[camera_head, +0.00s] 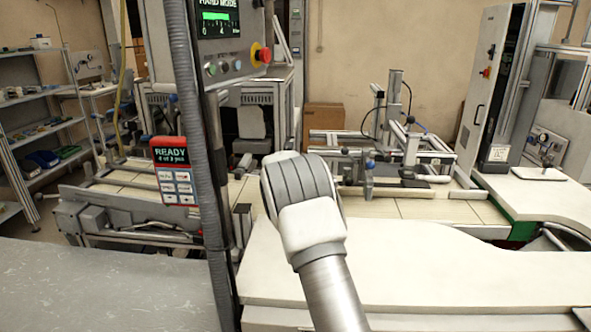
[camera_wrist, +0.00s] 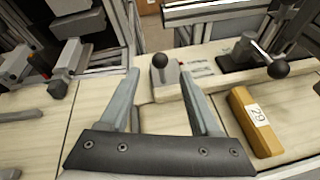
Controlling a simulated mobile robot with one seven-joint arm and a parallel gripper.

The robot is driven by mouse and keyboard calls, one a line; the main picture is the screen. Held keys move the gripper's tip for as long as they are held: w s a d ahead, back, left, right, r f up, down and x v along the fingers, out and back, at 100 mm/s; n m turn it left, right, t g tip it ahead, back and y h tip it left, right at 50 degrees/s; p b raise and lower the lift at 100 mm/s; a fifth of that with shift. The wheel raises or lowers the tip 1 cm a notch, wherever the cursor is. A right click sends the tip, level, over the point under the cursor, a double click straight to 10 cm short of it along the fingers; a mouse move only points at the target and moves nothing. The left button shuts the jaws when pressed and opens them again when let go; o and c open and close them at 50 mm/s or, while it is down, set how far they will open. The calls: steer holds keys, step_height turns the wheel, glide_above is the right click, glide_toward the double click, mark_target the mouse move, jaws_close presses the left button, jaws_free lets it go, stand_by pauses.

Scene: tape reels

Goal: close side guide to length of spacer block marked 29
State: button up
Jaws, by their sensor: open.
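The spacer block marked 29 (camera_wrist: 257,122) is an orange-brown bar with a white label, lying on the pale wooden surface to the right of my gripper in the wrist view. My gripper (camera_wrist: 158,82) is open and empty, its two grey fingers pointing ahead over the surface. A black lever with a ball knob (camera_wrist: 277,69) sits on the rail at right, behind the block. I cannot tell which part is the side guide. In the head view my arm hides the gripper and block.
A grey post with a control panel (camera_head: 222,40) and red stop button rises left of my arm. A red READY box (camera_head: 174,170) hangs beside it. A white-topped counter (camera_head: 420,265) lies in front. Metal frames (camera_head: 420,155) stand on the conveyor beyond my arm.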

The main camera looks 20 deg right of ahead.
steer(key=shift+p+x, duration=0.95)
steer(key=shift+x, duration=1.7)
jaws_close()
